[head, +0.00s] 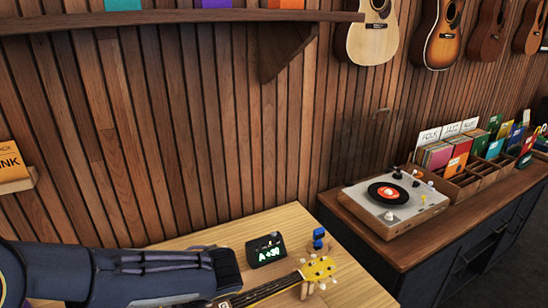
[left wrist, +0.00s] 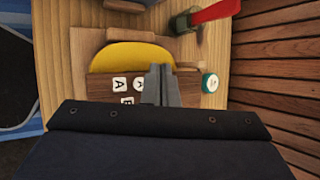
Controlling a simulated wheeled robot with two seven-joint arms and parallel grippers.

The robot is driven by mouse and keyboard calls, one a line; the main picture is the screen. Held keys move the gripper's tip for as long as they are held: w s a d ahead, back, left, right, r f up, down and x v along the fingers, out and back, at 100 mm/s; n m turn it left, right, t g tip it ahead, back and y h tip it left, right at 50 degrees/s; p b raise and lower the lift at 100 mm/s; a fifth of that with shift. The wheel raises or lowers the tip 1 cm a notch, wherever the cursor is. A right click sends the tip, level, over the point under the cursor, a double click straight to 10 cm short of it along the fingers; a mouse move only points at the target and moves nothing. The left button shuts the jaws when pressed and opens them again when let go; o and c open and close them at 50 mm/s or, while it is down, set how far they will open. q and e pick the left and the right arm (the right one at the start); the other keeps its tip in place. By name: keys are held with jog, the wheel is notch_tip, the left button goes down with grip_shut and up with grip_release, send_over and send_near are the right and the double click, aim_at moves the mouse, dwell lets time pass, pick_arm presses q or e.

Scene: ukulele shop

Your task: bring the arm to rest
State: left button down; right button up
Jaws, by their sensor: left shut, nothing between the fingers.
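My left arm (head: 120,275) comes in from the left in the head view, low over the wooden workbench (head: 290,218). Its gripper cannot be made out clearly there. In the left wrist view my left gripper (left wrist: 161,82) is shut and empty, with its two fingers together. Below it are a brown wooden piece (left wrist: 100,83) with white letter tiles and a rounded yellow piece (left wrist: 130,57). I cannot tell how far the fingers are above them. My right gripper is in neither view.
A stringed instrument with a yellow headstock (head: 318,268) lies near a tuner reading A +30 (head: 265,250) and a blue item (head: 319,238). A red-handled tool (left wrist: 215,12) lies nearby. A record player (head: 393,200) stands on a cabinet to the right. A shelf (head: 180,17) crosses the wall.

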pick_arm(q)
jog(key=s+a+n+g+h, duration=0.1)
jog(key=s+n+h, duration=0.5)
jog(key=s, duration=0.4)
jog(key=s+d+r+n+t+h, duration=0.4)
jog(key=d+n+h, duration=0.1)
jog(key=n, duration=0.2)
jog(key=shift+s+t+h, duration=0.3)
jog(key=shift+t, duration=0.1)
dwell(1.8)
